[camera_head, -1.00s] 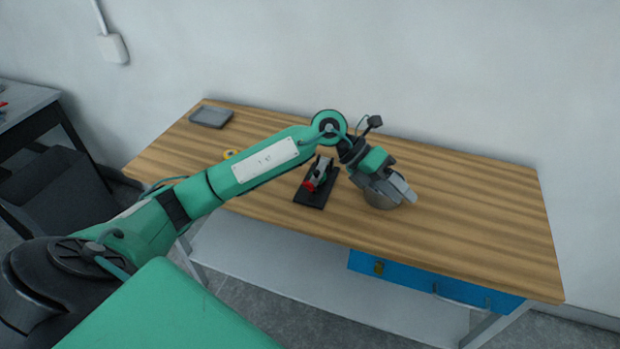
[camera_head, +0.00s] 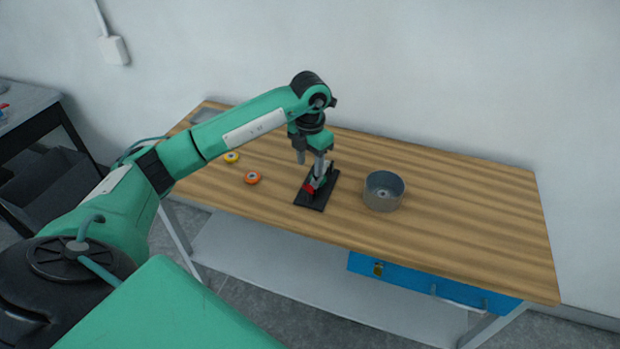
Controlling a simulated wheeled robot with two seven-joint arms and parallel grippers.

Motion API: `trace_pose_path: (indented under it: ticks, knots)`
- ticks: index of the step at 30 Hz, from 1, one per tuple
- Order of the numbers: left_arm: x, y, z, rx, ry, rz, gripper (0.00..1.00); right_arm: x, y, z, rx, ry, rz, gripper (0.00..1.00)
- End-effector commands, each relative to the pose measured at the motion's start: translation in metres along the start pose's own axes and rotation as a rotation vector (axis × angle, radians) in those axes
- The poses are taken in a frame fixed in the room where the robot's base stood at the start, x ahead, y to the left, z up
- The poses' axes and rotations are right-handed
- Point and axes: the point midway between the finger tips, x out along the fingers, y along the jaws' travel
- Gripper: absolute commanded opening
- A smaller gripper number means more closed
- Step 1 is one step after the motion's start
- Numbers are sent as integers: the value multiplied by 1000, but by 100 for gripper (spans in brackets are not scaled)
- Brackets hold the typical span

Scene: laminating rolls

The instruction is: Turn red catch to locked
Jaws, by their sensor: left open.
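The red catch (camera_head: 309,189) is a small red part on a device with a black base plate (camera_head: 311,204), on the wooden table. My left gripper (camera_head: 311,172) points down just above the device, with its fingers apart. One finger comes close to the device's upper part, and I cannot tell whether it touches. The gripper partly hides the back of the device. Which way the catch is turned is too small to tell. My right gripper is not in view.
A grey metal pot (camera_head: 383,192) stands right of the device. A grey tray (camera_head: 204,115) is at the back left, partly behind my arm. The right of the table (camera_head: 470,220) is clear.

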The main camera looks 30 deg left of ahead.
Motion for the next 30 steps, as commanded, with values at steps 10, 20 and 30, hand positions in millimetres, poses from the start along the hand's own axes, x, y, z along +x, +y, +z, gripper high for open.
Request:
trace_pose_path:
  ticks: [10, 20, 30]
  knots:
    - [60, -1, 0, 1, 2, -2, 45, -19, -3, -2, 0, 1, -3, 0]
    - [75, 0, 0, 1, -1, -1, 45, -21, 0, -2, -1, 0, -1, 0]
    - [74, -1, 0, 1, -1, -2, 4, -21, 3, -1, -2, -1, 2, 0]
